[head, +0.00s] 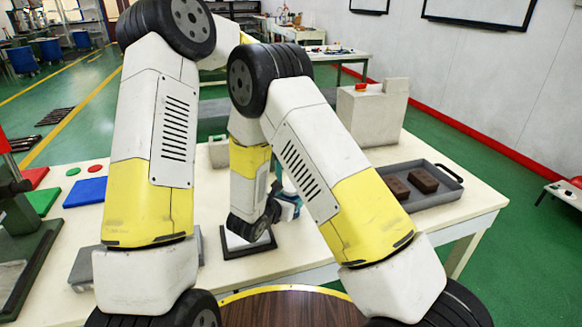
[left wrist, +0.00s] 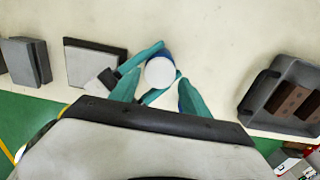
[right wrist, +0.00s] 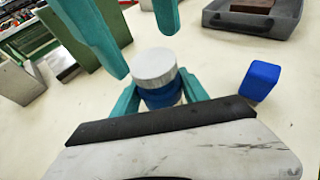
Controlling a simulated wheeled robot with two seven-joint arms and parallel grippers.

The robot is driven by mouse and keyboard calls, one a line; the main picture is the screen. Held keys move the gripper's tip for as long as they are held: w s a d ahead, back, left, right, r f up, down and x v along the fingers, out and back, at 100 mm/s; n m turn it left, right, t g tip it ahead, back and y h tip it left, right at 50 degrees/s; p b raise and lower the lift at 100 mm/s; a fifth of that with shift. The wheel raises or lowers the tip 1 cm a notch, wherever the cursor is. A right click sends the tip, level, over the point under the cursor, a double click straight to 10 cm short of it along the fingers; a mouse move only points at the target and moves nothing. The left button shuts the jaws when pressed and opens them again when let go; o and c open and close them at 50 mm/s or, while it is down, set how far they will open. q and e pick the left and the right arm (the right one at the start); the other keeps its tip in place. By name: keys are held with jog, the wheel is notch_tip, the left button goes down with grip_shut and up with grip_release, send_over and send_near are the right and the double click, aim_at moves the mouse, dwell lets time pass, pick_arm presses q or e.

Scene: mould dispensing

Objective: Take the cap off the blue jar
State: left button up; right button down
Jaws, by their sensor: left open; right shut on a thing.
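The blue jar (right wrist: 158,97) stands upright on the cream table with a pale round cap (right wrist: 153,65) on top. The cap also shows from above in the left wrist view (left wrist: 160,72). My right gripper (right wrist: 158,98) is shut on the jar's blue body, below the cap. My left gripper (left wrist: 158,95) is open, its teal fingers pointing at the jar from above, with the cap seen between and just beyond the fingertips. In the right wrist view its fingers (right wrist: 130,30) hang above the cap, apart from it.
A grey tray (head: 440,196) with two brown blocks is at the right. A dark-edged pale plate (left wrist: 95,65) and a grey block (left wrist: 25,62) lie left of the jar. A blue block (right wrist: 260,80) stands near it. A green machine (head: 22,245) is at the far left.

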pick_arm(q)
jog(key=shift+f, duration=1.35)
grip_shut()
jog(key=n, duration=0.3)
jog(key=shift+o, duration=1.4)
grip_release()
jog(key=shift+r, duration=0.1)
